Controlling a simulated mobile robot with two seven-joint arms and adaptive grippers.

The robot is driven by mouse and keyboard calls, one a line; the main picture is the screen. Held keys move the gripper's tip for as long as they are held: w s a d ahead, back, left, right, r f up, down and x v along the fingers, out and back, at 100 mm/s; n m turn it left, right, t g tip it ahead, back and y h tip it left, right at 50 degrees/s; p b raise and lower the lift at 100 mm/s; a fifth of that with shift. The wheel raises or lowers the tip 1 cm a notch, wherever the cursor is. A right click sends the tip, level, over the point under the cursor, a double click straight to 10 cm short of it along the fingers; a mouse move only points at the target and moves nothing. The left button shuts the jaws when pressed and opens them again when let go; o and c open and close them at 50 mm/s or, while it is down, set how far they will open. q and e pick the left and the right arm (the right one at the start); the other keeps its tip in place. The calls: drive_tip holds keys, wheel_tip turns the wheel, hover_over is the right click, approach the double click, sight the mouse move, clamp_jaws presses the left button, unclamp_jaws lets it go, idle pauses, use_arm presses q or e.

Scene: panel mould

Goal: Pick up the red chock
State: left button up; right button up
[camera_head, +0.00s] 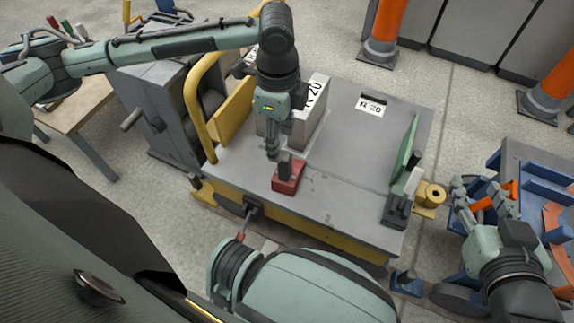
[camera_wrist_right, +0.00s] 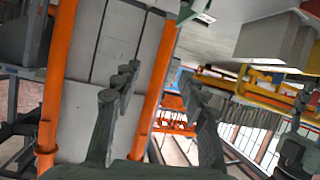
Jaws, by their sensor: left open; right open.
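The red chock (camera_head: 289,180) lies on the grey table top near its front edge, in the head view. A dark upright part stands at the chock and shows just below my left gripper's fingers. My left gripper (camera_head: 275,152) points down right above the chock, its fingers seen nearly edge-on. It is open, and whether its fingers touch the dark part cannot be told. My right gripper (camera_head: 485,197) is open and empty at the right, well away from the chock. Its two fingers also show in the right wrist view (camera_wrist_right: 158,82), with nothing between them.
A pale block (camera_head: 305,115) stands on the table (camera_head: 345,155) just behind my left gripper. A yellow tube frame (camera_head: 193,105) rises at the left edge and a green plate (camera_head: 405,145) at the right. A blue rack (camera_head: 535,170) stands by my right gripper. The table's middle is clear.

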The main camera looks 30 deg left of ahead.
sight(285, 155)
use_arm(q)
wheel_tip(285, 155, down, 2)
drive_tip(key=shift+a+f+b, duration=0.1)
drive_tip(key=shift+f+b, duration=0.05)
drive_tip(key=shift+b, duration=0.15)
drive_tip(key=shift+f, duration=0.4)
drive_tip(key=f, duration=0.1)
drive_tip(key=f+b, duration=0.1)
drive_tip(key=f, duration=0.2)
drive_tip(key=shift+w+d+f+b, duration=0.1)
drive_tip(key=shift+w+d+b, duration=0.2)
drive_tip(key=shift+w, duration=0.1)
drive_tip(key=shift+f, duration=0.15)
clamp_jaws()
use_arm(e)
drive_tip(key=a+r+t+y, duration=0.3)
drive_tip(key=a+r+t, duration=0.2)
drive_tip(key=r, duration=0.6)
drive_tip(key=shift+w+a+t+y, duration=0.25)
drive_tip(key=shift+a+t+y, duration=0.05)
drive_tip(key=shift+a, duration=0.05)
